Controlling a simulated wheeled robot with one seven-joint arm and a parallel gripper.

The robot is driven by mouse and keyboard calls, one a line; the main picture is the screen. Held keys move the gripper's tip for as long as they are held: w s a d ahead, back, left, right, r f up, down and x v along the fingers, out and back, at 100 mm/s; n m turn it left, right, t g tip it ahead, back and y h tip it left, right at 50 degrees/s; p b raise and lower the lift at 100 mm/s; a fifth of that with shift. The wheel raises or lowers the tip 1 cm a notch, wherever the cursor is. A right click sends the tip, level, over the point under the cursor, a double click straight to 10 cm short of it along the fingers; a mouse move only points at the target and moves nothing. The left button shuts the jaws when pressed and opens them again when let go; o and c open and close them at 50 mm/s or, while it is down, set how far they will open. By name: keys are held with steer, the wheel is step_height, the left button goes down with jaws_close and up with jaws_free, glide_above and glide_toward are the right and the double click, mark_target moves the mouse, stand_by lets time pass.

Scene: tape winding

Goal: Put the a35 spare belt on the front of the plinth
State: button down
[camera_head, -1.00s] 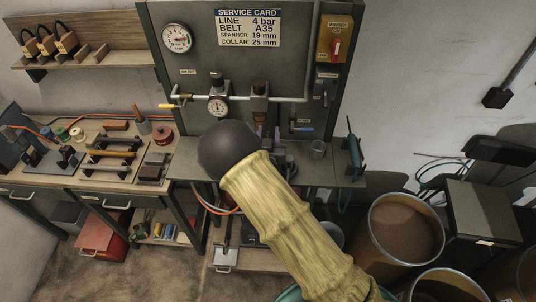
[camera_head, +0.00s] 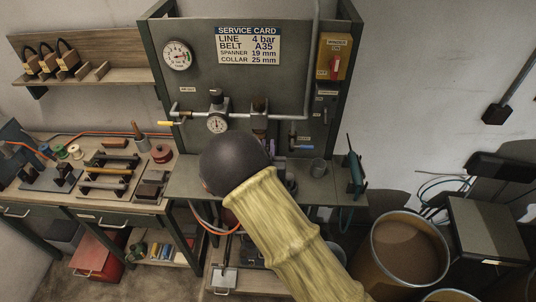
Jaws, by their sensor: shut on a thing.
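My arm, with a yellow sleeve and a dark round joint, reaches up from the bottom over the middle bench. My gripper is hidden behind that joint, so its jaws and anything in them do not show. The service card (camera_head: 248,45) on the grey panel reads BELT A35. Three tan blocks with black loops, possibly the spare belts (camera_head: 47,63), stand on the left wall shelf; their labels are too small to read. I cannot single out the a35 belt or the front of the plinth.
The left bench (camera_head: 110,205) holds spools, a red reel (camera_head: 162,153) and racks of rods. A gauge (camera_head: 217,123) and pipes cross the panel. Large drums (camera_head: 405,245) crowd the lower right. The shelf's right end is clear.

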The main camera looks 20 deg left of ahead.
step_height(320, 180, up, 5)
steer(key=shift+s+f+b, duration=0.1)
steer(key=shift+b, duration=0.85)
steer(key=b+v, duration=0.9)
steer(key=v, duration=0.8)
steer(key=shift+s+f+b, duration=0.15)
steer(key=shift+f+b, duration=0.15)
steer(key=shift+s+a+b, duration=0.1)
steer(key=shift+a+b, duration=0.05)
steer(key=shift+b, duration=0.45)
steer(key=shift+s+d+r+b, duration=0.2)
steer(key=shift+s+b, duration=0.3)
steer(key=shift+b, duration=1.1)
steer(key=shift+s+d+r+b, duration=0.15)
steer(key=shift+s+b, duration=0.3)
steer(key=shift+b, duration=1.1)
steer(key=shift+f, duration=0.15)
